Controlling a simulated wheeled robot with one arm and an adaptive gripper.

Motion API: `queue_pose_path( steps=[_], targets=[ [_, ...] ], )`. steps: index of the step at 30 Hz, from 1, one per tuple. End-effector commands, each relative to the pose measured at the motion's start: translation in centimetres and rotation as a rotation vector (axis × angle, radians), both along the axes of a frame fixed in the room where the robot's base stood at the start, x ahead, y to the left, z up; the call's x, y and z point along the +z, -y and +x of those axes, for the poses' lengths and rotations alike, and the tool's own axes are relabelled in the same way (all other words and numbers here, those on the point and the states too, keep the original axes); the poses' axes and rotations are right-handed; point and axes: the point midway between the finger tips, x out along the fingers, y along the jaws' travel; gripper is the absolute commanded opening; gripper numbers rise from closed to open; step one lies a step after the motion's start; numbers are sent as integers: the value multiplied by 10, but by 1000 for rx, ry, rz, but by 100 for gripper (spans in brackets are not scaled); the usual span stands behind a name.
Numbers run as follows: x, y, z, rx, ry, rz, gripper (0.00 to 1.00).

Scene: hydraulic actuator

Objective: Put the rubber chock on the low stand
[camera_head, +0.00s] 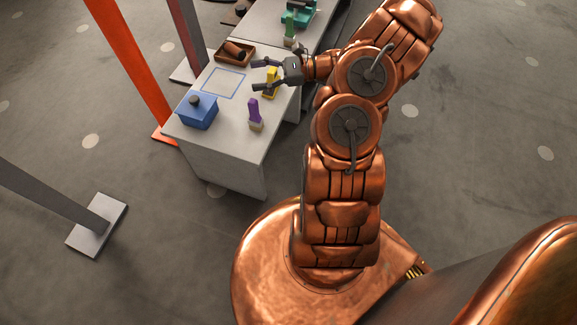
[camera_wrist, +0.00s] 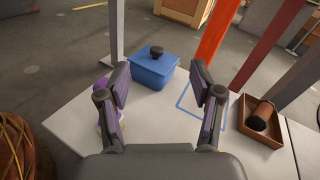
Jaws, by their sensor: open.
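I cannot clearly make out a rubber chock or a low stand. Small dark and brown items (camera_head: 236,14), too small to name, lie on the far bench at the top of the head view. My gripper (camera_head: 262,75) is over the table near a yellow piece (camera_head: 273,74), its fingers spread. In the wrist view my gripper (camera_wrist: 160,88) is open, with nothing between its fingers.
The white table (camera_head: 217,147) holds a lidded blue box (camera_head: 197,113), a purple piece (camera_head: 254,109), a blue outlined square (camera_head: 223,83) and a brown tray (camera_head: 221,57) with a dark brown cylinder (camera_head: 234,49). An orange post (camera_head: 128,62) stands left. A green piece (camera_head: 290,24) stands beyond.

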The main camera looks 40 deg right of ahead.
Motion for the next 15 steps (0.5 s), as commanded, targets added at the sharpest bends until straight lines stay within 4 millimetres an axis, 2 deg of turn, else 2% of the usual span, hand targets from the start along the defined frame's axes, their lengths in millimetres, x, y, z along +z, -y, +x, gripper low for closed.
queue_pose_path(
  steps=[1, 6, 12, 15],
  targets=[
    [14, -22, -1, 64, 20, -30, 65],
    [46, -84, -16, 264, 73, -133, 65],
    [74, -149, -51, 498, 139, -264, 65],
    [85, -174, -73, 611, 172, -335, 65]
  ],
)
